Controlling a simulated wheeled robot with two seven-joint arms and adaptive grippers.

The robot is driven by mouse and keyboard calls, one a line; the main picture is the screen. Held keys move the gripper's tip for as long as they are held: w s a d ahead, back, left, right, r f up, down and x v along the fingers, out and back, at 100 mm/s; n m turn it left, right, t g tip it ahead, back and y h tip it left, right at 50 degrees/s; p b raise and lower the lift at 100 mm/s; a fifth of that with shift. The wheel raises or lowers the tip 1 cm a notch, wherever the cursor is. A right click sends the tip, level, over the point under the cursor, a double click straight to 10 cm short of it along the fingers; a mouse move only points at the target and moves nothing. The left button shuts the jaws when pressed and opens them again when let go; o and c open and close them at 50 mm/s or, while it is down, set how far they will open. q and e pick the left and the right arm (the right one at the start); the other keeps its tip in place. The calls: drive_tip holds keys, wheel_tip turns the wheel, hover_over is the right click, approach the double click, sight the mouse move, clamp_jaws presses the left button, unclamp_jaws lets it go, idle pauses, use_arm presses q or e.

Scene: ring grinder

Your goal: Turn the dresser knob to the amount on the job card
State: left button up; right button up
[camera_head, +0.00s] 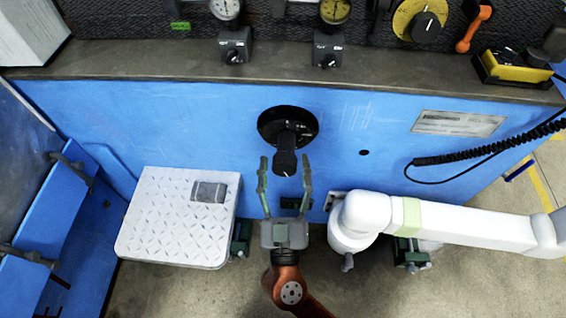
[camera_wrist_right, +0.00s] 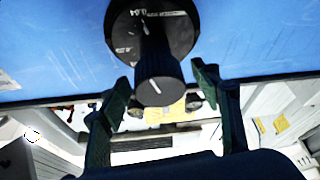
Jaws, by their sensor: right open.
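A black round dial with a protruding black knob (camera_head: 285,150) sits on the blue front panel of the machine. My right gripper (camera_head: 285,164) is open in front of it, with one finger on each side of the knob's outer end. In the right wrist view the knob (camera_wrist_right: 153,82) shows a white pointer line on its end face, and the dial (camera_wrist_right: 153,18) behind it has small white marks too blurred to read. The green fingertips appear apart from the knob. I cannot make out a job card. My left gripper is not in view.
A yellow dial (camera_head: 414,20), two gauges and an orange lever (camera_head: 473,30) stand along the top.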

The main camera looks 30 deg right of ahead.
drive_tip(key=v, duration=1.1)
drive_tip(key=shift+a, duration=0.2)
drive_tip(key=shift+s+f, duration=0.1)
drive_tip(key=shift+s, duration=0.05)
